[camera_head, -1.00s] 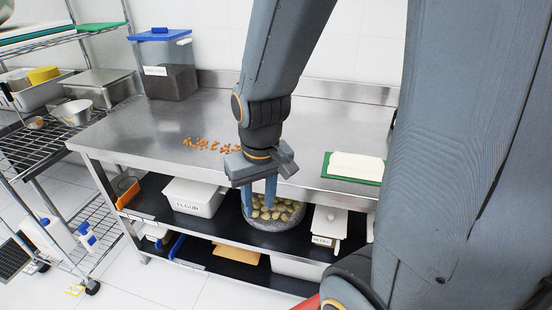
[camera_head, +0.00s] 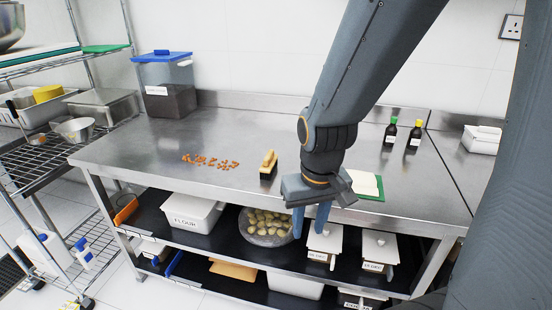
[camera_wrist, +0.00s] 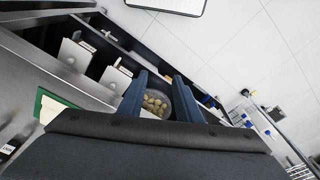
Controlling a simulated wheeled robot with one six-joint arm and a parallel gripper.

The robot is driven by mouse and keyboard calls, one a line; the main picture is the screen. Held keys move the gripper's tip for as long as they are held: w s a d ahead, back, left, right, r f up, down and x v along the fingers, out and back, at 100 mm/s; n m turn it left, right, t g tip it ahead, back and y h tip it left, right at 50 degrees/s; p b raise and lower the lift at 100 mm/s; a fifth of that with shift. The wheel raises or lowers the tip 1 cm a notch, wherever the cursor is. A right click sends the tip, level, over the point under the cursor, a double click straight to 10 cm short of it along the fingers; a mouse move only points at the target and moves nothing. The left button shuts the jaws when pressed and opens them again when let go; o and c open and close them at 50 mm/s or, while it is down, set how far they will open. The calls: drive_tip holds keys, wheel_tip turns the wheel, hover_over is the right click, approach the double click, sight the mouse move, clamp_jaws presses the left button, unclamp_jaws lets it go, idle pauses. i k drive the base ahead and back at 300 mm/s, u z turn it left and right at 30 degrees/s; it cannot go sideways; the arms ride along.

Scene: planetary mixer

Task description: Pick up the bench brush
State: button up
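The bench brush (camera_head: 268,165), with a tan wooden handle and dark bristles, stands on the steel table (camera_head: 225,130) in the head view. It is just right of a scatter of small orange pieces. My gripper (camera_head: 310,222) hangs at the table's front edge, to the right of the brush and nearer the camera. Its two blue fingers point down, apart and with nothing between them. The wrist view also shows my gripper (camera_wrist: 160,92) open, with the brush out of sight there.
A white block on a green board (camera_head: 367,185) lies right of my gripper. Two dark bottles (camera_head: 402,134) stand behind it, and a blue-lidded bin (camera_head: 165,85) at the back left. The lower shelf holds a flour tub (camera_head: 193,211) and a bowl (camera_head: 266,228). The table's middle is largely clear.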

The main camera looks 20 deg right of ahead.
sight(269, 164)
drive_tip(key=i, duration=0.35)
drive_tip(key=z, duration=0.1)
drive_tip(key=k, duration=1)
drive_tip(key=u, duration=1)
drive_tip(key=i, duration=1.2)
drive_tip(key=z, duration=1.1)
drive_tip(key=i, duration=0.45)
drive_tip(key=z, duration=0.4)
